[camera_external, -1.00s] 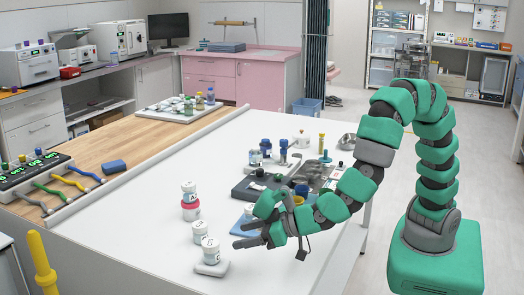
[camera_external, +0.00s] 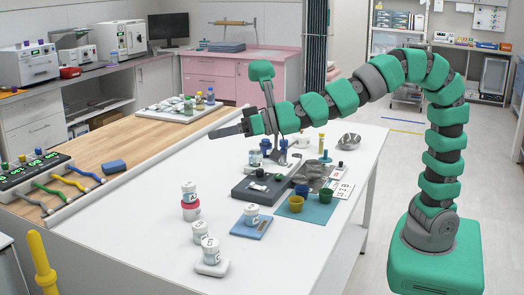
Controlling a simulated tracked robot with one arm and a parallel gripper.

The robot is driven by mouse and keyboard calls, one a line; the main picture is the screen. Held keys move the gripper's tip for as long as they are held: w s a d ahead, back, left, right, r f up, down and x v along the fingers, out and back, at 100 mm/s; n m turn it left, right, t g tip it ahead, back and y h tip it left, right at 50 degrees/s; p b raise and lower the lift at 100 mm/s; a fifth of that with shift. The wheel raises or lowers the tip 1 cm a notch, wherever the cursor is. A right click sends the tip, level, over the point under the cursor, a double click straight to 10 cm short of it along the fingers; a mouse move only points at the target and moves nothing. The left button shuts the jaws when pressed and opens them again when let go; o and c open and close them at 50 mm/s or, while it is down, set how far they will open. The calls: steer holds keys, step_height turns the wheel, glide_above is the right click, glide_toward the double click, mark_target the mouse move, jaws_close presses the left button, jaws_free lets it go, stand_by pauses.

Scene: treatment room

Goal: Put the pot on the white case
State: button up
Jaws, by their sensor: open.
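Several small white pots with labels stand on the table, and I cannot tell which one the task means. One pot (camera_external: 210,249) stands on a flat white case (camera_external: 211,268) near the front, with another pot (camera_external: 200,229) just behind it. A pot (camera_external: 252,212) sits on a blue scale (camera_external: 251,228). To the left, a pot (camera_external: 189,190) is stacked on a red-banded one (camera_external: 190,212). My gripper (camera_external: 220,129) is open and appears empty. It is raised above the table, pointing left, apart from the pots.
A yellow cup (camera_external: 295,204) and a blue cup (camera_external: 302,190) stand on a teal mat (camera_external: 318,208). A dark grey tray (camera_external: 258,188) lies behind the scale. A metal bowl (camera_external: 348,141) is at the back right. The front of the white table (camera_external: 145,240) is mostly clear.

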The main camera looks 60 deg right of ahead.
steer(key=d+r+t+h, duration=0.1)
steer(key=d+r, duration=1.5)
steer(key=r, duration=0.1)
steer(key=s+d+r+h, duration=0.3)
steer(key=s+d+r, duration=0.1)
steer(key=d, duration=0.4)
steer(key=s+d+r+m+h, duration=0.1)
steer(key=s+d+r, duration=0.3)
steer(key=d, duration=0.4)
steer(key=shift+s+d+r+m+t+h, duration=0.3)
steer(key=shift+s+h, duration=0.15)
steer(key=shift+h, duration=0.45)
